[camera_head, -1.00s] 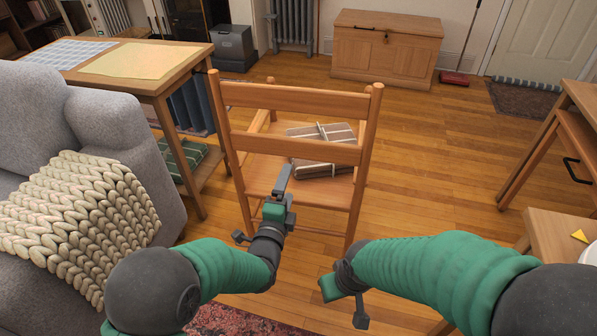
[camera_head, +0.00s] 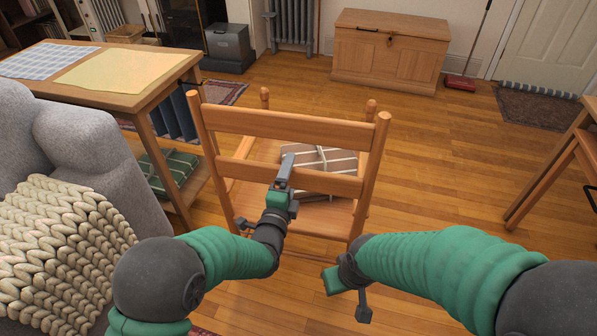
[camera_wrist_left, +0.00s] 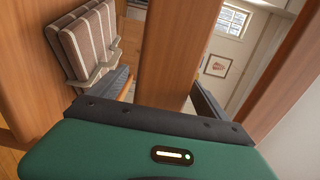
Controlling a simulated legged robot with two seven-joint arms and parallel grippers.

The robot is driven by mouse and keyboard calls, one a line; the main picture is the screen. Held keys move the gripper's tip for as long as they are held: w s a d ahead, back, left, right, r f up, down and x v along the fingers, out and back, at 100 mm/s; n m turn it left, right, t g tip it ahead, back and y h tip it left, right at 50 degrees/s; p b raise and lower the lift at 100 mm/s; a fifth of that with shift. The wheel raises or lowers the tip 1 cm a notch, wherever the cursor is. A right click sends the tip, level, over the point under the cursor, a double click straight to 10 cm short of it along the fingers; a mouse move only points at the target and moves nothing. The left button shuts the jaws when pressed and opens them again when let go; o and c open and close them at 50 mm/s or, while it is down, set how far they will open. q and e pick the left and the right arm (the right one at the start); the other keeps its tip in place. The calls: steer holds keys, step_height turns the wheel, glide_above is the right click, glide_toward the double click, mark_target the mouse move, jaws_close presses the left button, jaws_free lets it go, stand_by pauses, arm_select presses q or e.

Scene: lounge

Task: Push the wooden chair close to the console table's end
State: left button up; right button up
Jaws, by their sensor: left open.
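The wooden chair (camera_head: 285,122) stands with its slatted back towards me. A striped, pale-strapped bundle (camera_head: 318,160) lies on its seat. The console table (camera_head: 172,88) is to its left, its near right corner close to the chair's left post in the picture; the true gap is unclear. My left gripper (camera_head: 285,172) is open at the chair's lower back rail, with its tip overlapping the rail; contact is unclear. The left wrist view shows chair wood (camera_wrist_left: 168,50) close ahead and the bundle (camera_wrist_left: 88,45) beyond. My right gripper (camera_head: 347,292) is low, on the near side of the chair, its jaws unclear.
A grey sofa (camera_head: 85,150) with a chunky knit throw (camera_head: 60,245) is close on the left. A wooden chest (camera_head: 388,55) stands at the back. Another wooden table (camera_head: 560,150) is at the right. Bare floor (camera_head: 450,150) lies between it and the chair.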

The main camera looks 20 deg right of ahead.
arm_select(q)
steer(key=shift+w+d+f, duration=0.1)
steer(key=shift+w+d, duration=0.1)
steer(key=shift+d, duration=0.1)
steer(key=shift+s+a+r, duration=0.15)
steer(key=shift+a+r, duration=0.15)
steer(key=shift+a, duration=0.7)
steer(key=shift+c, duration=2.4)
steer(key=shift+d, duration=0.6)
steer(key=c, duration=0.7)
steer(key=shift+a+f, duration=0.1)
jaws_close()
steer(key=shift+f, duration=0.3)
